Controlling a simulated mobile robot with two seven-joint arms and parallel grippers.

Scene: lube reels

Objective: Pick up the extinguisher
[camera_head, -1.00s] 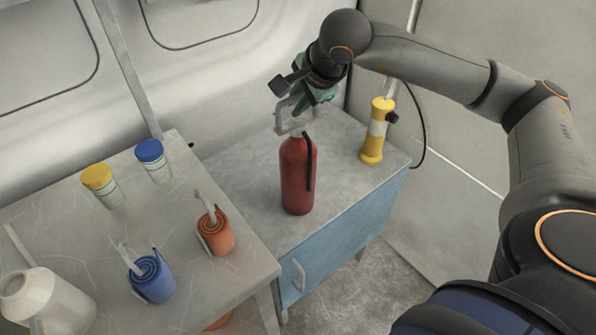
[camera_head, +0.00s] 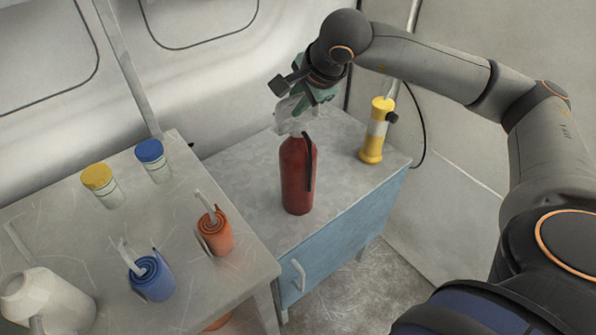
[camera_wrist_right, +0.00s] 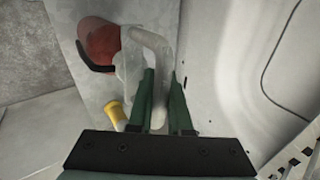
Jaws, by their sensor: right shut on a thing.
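The red extinguisher (camera_head: 297,178) stands upright on the blue cabinet's grey top in the head view, with a black hose down its side and a pale handle (camera_head: 292,112) on top. My right gripper (camera_head: 298,102) is at the handle, above the body. In the right wrist view, the green fingers (camera_wrist_right: 163,105) are shut on the pale handle bar (camera_wrist_right: 157,68). The red body (camera_wrist_right: 99,42) shows beyond them at the upper left. My left gripper is not in view.
A yellow cylinder tool (camera_head: 374,135) stands right of the extinguisher on the blue cabinet (camera_head: 345,225). The left table (camera_head: 185,270) holds an orange reel (camera_head: 216,235), a blue reel (camera_head: 152,278), two capped jars and a white jug (camera_head: 45,300). The wall is close behind.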

